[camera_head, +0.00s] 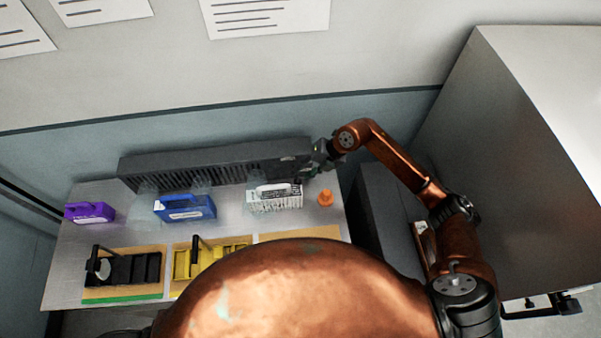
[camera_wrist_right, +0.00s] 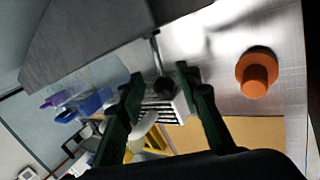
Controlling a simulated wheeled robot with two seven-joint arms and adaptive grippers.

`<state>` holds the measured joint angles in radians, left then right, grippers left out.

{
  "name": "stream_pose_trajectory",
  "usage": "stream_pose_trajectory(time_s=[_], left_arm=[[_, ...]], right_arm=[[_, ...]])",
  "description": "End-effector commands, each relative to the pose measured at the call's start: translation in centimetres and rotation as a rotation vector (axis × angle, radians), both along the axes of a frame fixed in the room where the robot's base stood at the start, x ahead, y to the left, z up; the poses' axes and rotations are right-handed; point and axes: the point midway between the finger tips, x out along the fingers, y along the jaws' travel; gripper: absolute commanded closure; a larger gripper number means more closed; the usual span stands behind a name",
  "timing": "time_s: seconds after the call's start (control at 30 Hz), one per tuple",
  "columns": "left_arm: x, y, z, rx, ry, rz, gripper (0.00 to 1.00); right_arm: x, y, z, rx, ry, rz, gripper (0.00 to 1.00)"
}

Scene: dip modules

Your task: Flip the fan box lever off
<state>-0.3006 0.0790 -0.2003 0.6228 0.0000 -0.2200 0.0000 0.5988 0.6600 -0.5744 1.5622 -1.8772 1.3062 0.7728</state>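The fan box (camera_head: 215,165) is a long dark grey box with a slatted front, standing along the back of the table against the wall. Its grey body also fills the upper left of the right wrist view (camera_wrist_right: 90,40). There the lever (camera_wrist_right: 164,86) shows as a thin rod with a round black knob. My right gripper (camera_head: 318,160) is at the fan box's right end. In the wrist view its two green fingers are apart, with the knob between them in the picture; I cannot tell if they touch it. The lever is hard to make out in the head view. My left gripper is out of view.
On the table (camera_head: 225,215) stand a purple module (camera_head: 90,212), a blue module (camera_head: 185,207), a white module (camera_head: 273,196) and an orange knob-shaped piece (camera_head: 325,198). Black (camera_head: 125,268) and yellow (camera_head: 210,258) trays lie in front. A large grey cabinet (camera_head: 500,150) stands on the right.

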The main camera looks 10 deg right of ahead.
Motion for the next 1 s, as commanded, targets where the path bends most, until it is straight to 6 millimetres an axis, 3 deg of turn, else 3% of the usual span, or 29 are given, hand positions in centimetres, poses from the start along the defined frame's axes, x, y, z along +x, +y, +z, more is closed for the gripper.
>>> stream_pose_trajectory(time_s=[0.2,0.5,1.0], left_arm=[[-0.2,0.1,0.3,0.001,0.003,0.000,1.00],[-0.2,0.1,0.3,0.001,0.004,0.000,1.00],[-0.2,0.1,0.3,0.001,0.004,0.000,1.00]], right_arm=[[0.2,1.0,-1.8,0.000,0.002,-0.003,0.69],[0.2,1.1,-2.1,-0.001,0.001,-0.003,0.69],[0.2,1.0,-2.0,-0.001,0.002,-0.003,1.00]])
